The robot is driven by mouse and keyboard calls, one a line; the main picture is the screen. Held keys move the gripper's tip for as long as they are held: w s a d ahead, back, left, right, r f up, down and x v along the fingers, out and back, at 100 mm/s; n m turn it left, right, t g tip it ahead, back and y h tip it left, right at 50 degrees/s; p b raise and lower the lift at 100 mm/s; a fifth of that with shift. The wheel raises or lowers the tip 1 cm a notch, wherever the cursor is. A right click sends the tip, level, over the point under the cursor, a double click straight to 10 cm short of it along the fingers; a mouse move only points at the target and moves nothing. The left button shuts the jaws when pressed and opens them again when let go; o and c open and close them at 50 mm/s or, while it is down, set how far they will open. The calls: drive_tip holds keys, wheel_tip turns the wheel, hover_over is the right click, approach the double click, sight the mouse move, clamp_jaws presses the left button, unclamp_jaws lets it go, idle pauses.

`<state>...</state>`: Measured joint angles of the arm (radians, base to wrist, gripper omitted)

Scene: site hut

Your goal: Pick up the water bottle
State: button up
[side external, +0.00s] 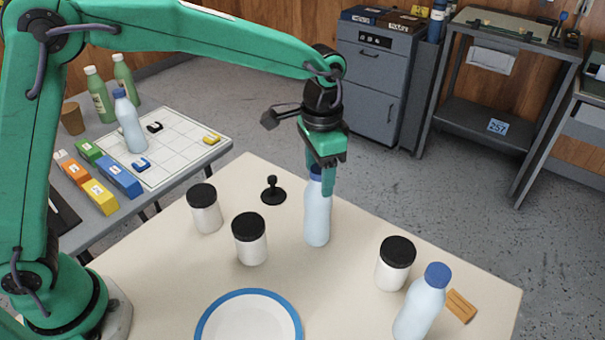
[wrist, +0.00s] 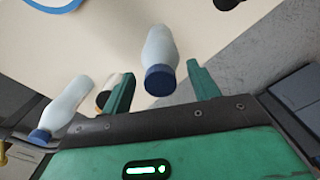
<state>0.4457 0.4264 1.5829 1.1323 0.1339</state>
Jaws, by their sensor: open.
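A pale blue water bottle (side external: 317,218) with a blue cap stands upright on the cream table. My gripper (side external: 322,176) is open at its top, and a green finger hides part of the cap and neck. In the wrist view, this bottle (wrist: 160,48) shows between my two fingers (wrist: 161,80), with visible gaps on both sides; I see no grip on it. A second, similar bottle (side external: 420,308) stands at the table's front right; it also shows at the left of the wrist view (wrist: 70,105). A third bottle (side external: 130,122) stands on the grey side table.
Black-lidded white jars (side external: 249,240), (side external: 205,210) and (side external: 395,264) stand around the near bottle. A blue-rimmed plate (side external: 281,301) lies at the front. A small black stand (side external: 273,192) and an orange-brown block (side external: 461,306) are also on the table.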

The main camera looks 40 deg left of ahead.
clamp_jaws()
drive_tip(key=shift+r, duration=0.15)
drive_tip(key=shift+r, duration=1.8)
drive_tip(key=shift+s+d+r, duration=0.15)
drive_tip(key=shift+r, duration=0.1)
drive_tip(key=s+d+r, duration=0.6)
drive_tip(key=s, duration=0.3)
drive_tip(key=shift+s+r, duration=0.2)
drive_tip(key=shift+r, duration=0.15)
drive_tip(key=shift+d, duration=0.1)
